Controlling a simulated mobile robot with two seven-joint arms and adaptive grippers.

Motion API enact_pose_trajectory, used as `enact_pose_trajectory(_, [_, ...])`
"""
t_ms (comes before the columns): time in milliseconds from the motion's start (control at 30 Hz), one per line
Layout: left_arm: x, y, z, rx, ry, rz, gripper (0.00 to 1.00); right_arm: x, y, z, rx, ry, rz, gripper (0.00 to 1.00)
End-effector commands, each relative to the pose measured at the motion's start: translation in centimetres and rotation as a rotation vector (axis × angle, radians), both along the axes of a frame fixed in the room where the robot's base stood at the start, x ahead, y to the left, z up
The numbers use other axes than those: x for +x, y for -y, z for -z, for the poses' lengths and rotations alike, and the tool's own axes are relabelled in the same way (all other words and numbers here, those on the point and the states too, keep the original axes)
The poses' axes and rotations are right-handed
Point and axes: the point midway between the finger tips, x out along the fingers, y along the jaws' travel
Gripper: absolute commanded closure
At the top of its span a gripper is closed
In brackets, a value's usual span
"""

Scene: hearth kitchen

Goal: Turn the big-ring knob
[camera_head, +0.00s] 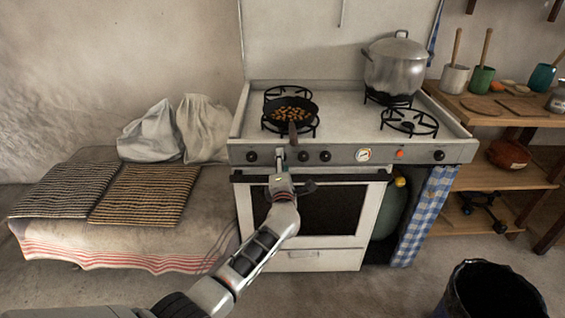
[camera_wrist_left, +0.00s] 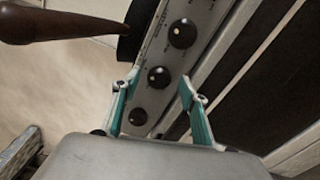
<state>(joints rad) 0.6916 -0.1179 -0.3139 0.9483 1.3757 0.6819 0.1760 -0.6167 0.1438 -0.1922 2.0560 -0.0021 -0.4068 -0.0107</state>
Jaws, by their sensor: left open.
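The white stove's grey front panel (camera_head: 345,155) carries a row of black knobs, including one at the far left (camera_head: 252,157), two left of the gauge (camera_head: 302,156) (camera_head: 325,156) and one at the right (camera_head: 438,155). I cannot tell which one is the big-ring knob. My left gripper (camera_head: 279,163) is at the panel's left part, between the far-left knob and the pair. In the left wrist view its teal fingers (camera_wrist_left: 160,84) are open, with a black knob (camera_wrist_left: 159,77) showing between the tips. Other knobs show above (camera_wrist_left: 183,33) and below (camera_wrist_left: 138,116). Contact cannot be told. My right gripper is not in view.
A pan of brown pieces (camera_head: 291,109) sits on a left burner, its handle (camera_wrist_left: 60,25) projecting over the front near my gripper. The oven handle bar (camera_head: 340,178) runs below the panel. A lidded pot (camera_head: 396,66) stands at the back right. A black bin (camera_head: 490,290) stands front right.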

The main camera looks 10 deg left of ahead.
Motion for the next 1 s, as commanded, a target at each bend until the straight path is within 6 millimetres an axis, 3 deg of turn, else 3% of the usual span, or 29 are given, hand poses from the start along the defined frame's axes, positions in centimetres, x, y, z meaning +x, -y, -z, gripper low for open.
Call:
enact_pose_trajectory(500, [-6.0,1.6,0.1,-0.001,-0.002,0.0,0.57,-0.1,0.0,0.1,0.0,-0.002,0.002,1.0])
enact_pose_trajectory(1000, [-6.4,1.7,0.0,0.001,0.0,0.0,0.57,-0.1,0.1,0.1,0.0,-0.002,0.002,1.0])
